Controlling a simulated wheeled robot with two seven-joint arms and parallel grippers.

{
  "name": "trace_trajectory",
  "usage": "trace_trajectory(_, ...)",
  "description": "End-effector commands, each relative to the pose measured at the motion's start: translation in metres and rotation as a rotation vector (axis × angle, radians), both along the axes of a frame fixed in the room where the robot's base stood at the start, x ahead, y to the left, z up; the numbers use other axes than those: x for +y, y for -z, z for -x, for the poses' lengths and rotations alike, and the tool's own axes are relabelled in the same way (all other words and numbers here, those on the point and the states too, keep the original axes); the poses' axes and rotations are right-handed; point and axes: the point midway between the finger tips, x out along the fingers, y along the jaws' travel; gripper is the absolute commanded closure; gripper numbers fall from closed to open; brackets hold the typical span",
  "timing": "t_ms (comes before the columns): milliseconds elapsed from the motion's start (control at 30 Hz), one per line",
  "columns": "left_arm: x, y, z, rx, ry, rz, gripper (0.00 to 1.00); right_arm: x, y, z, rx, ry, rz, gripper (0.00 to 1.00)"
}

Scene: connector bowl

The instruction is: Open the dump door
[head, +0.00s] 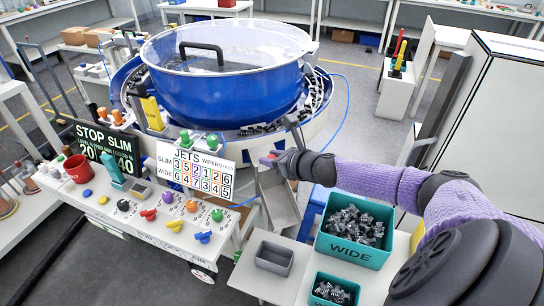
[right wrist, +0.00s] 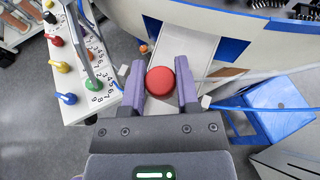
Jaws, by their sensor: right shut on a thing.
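My right gripper (head: 272,160) reaches in from the right to the front of the blue bowl feeder (head: 225,90). In the right wrist view, its two purple fingers (right wrist: 160,76) are shut on a round red knob (right wrist: 160,82). In the head view only a little red shows at the fingertips. A pale grey chute (head: 281,205) hangs just below the gripper; it also shows behind the knob in the right wrist view (right wrist: 185,50). The dump door itself cannot be clearly told apart from the chute. My left gripper is not in view.
A sign board (head: 196,170) and a control panel (head: 160,212) with coloured knobs stand left of the chute. A teal WIDE bin (head: 350,252) of connectors and an empty grey tray (head: 274,258) sit below right. A blue stool (right wrist: 278,108) is near the chute.

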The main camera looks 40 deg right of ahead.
Motion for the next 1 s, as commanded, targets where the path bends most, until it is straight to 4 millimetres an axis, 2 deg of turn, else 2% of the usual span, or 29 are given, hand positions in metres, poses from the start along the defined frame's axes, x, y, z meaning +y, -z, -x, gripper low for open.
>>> trace_trajectory(433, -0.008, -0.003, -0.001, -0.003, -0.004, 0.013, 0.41, 0.000, -0.003, 0.000, -0.001, 0.000, 0.000, 1.00)
trace_trajectory(733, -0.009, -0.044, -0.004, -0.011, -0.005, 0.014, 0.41, 0.000, -0.049, -0.001, -0.003, 0.000, 0.002, 1.00)
trace_trajectory(1000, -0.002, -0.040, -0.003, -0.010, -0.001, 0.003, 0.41, 0.000, -0.044, 0.000, -0.002, 0.001, 0.000, 1.00)
